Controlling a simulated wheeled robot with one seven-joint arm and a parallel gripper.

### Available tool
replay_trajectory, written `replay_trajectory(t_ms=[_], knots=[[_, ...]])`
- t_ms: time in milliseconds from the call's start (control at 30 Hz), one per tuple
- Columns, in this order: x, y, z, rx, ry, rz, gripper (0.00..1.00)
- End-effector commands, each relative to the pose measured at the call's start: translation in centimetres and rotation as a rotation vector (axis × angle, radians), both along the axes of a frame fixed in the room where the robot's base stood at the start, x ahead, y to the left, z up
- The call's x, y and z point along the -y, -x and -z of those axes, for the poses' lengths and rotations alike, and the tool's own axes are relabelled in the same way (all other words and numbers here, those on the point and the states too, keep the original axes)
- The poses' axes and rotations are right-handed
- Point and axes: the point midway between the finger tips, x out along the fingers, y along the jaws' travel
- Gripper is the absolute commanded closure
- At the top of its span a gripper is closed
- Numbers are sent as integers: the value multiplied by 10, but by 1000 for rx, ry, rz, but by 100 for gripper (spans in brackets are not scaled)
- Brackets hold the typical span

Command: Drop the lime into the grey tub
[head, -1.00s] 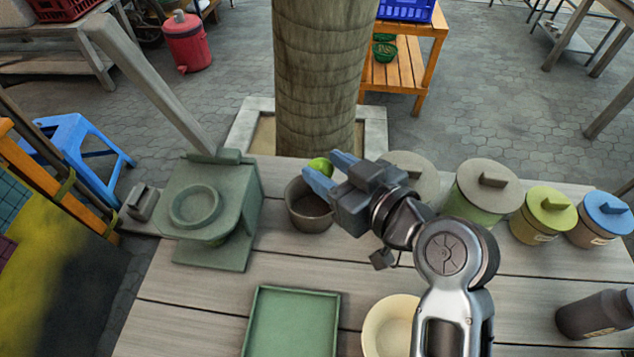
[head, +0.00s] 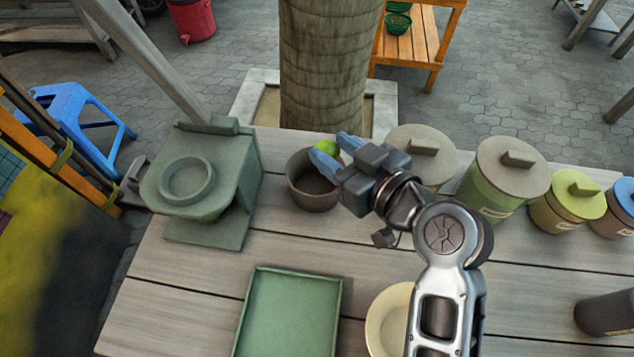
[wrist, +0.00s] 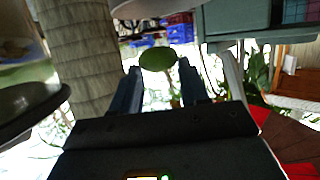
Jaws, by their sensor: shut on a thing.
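The green lime (head: 327,149) is held between the fingertips of my gripper (head: 335,151), which is shut on it. In the wrist view the lime (wrist: 158,59) sits at the tips of the two blue fingers (wrist: 160,72). The tub (head: 312,197), a grey-brown round open vessel, stands on the table. In the head view the lime and fingertips overlap its back right rim and appear above it; the exact height is hard to tell. The tub's visible inside looks empty, though my gripper hides part of its right side.
A grey-green scale-like stand (head: 205,180) is left of the tub. Lidded canisters (head: 508,180) line the right. A green tray (head: 288,315) and a cream bowl (head: 385,325) are in front. A thick post (head: 322,70) rises behind the table. Bare planks lie before the tub.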

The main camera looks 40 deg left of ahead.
Motion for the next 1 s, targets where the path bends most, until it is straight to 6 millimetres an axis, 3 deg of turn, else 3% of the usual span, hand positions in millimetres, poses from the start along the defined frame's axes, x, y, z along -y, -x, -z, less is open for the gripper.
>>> replay_trajectory(t_ms=[233, 267, 533, 833, 1000], knots=[[0, 0, 0, 0, -1, 0, 90], [0, 0, 0, 0, 0, 0, 53], [0, 0, 0, 0, 0, 0, 27], [3, 0, 0, 0, 0, 1, 26], [22, 4, -5, 2, 0, 3, 26]])
